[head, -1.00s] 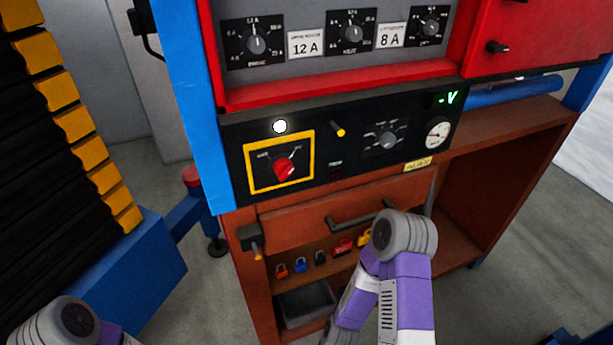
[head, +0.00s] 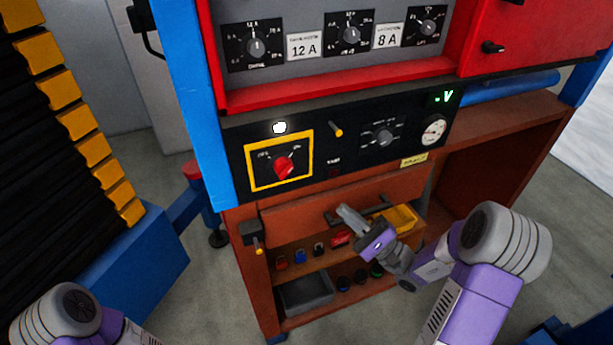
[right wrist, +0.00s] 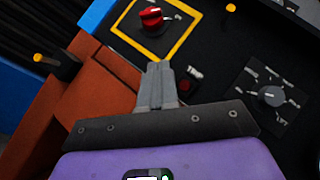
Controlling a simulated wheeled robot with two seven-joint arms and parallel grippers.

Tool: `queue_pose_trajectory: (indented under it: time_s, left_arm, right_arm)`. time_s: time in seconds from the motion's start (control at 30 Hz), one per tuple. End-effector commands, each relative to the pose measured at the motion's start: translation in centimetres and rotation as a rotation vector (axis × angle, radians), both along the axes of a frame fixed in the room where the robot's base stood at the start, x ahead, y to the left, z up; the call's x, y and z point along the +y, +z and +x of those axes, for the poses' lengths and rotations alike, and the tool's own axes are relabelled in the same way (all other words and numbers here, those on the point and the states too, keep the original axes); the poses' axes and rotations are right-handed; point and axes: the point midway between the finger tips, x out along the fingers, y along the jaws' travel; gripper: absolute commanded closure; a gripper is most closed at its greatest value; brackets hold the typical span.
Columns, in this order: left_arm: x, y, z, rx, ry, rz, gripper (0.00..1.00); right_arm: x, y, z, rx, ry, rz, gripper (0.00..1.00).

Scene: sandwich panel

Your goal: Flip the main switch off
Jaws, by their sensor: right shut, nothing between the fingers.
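The main switch is a red rotary knob (head: 284,168) on a black plate with a yellow frame (head: 250,182), at the left of the black control panel. Its handle is tilted. It also shows at the top of the right wrist view as a red knob (right wrist: 151,17). My right gripper (head: 345,212) is below and to the right of the switch, in front of the orange drawer front, apart from the knob. In the right wrist view its fingers (right wrist: 157,70) are together and empty, pointing up toward the yellow frame. My left gripper is outside the head view; only part of my left arm shows.
A white lamp (head: 279,127) sits above the switch. A yellow-tipped lever (head: 337,129), a grey rotary knob (head: 385,139) and a gauge (head: 433,131) are to its right.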

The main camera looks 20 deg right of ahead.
Motion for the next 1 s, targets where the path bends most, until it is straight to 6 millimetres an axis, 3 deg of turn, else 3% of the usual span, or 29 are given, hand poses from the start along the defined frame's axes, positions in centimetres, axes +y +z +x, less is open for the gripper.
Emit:
queue_pose_trajectory:
  time_s: [0.47,1.0]
  left_arm:
    - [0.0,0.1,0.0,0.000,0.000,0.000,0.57]
    - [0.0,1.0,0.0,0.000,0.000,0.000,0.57]
  right_arm:
    - [-0.1,0.7,0.3,-0.019,-0.015,0.006,1.00]
    - [5.4,6.0,7.0,-0.020,-0.012,0.006,1.00]
